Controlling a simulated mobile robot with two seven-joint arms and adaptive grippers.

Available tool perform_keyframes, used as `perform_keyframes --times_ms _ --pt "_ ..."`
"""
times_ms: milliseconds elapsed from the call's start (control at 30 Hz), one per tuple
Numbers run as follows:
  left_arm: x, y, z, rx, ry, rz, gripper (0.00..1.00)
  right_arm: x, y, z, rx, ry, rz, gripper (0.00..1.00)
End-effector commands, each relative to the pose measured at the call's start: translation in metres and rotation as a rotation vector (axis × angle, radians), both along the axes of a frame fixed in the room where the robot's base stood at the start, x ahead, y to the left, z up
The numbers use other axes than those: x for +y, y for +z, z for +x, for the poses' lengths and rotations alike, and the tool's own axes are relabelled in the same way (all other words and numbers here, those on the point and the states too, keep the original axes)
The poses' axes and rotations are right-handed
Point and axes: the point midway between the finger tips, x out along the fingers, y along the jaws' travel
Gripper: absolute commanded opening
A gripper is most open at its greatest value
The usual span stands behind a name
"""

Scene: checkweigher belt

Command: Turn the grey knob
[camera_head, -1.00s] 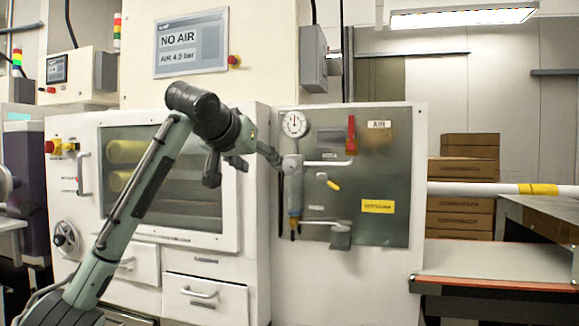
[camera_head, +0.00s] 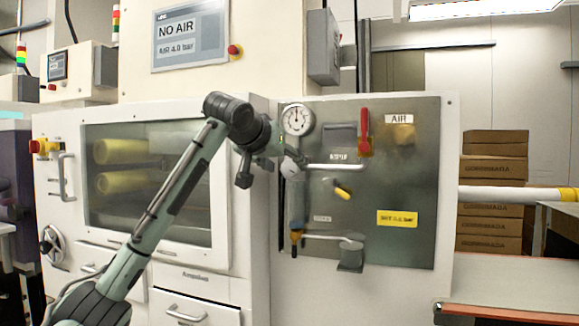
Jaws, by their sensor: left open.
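On the grey metal panel (camera_head: 390,235), a light grey rounded part that looks like the grey knob (camera_head: 287,170) sits below the round pressure gauge (camera_head: 297,118). My left gripper (camera_head: 295,157) comes in from the left and overlaps the upper part of the knob in the picture. It is open; its fingers are small and edge-on, and I cannot tell whether they touch the knob or straddle it. The gripper hides part of the knob. My right gripper is not in view.
A red lever (camera_head: 365,143), a yellow-tipped handle (camera_head: 342,193) and pipes are close to the knob on the panel. A screen above (camera_head: 190,35) reads NO AIR. A windowed cabinet (camera_head: 150,180) stands behind my left arm. Brown boxes (camera_head: 490,205) are stacked at right.

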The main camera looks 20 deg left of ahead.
Motion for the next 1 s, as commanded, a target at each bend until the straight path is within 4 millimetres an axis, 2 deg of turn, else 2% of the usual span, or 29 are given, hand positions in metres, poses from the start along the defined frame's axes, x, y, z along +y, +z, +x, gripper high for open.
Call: perform_keyframes --times_ms 200,533,933,1000 --pt "-0.001 -0.009 0.023 0.002 0.0 -0.001 0.56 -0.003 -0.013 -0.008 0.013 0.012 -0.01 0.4" --pt "-0.002 -0.012 0.028 0.0 0.0 0.0 0.56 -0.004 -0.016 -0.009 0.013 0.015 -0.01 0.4" --pt "-0.002 -0.012 0.028 0.0 0.0 0.0 0.08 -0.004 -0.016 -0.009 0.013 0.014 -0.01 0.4" --pt "-0.002 -0.012 0.028 0.0 0.0 0.0 0.07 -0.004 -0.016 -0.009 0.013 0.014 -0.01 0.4"
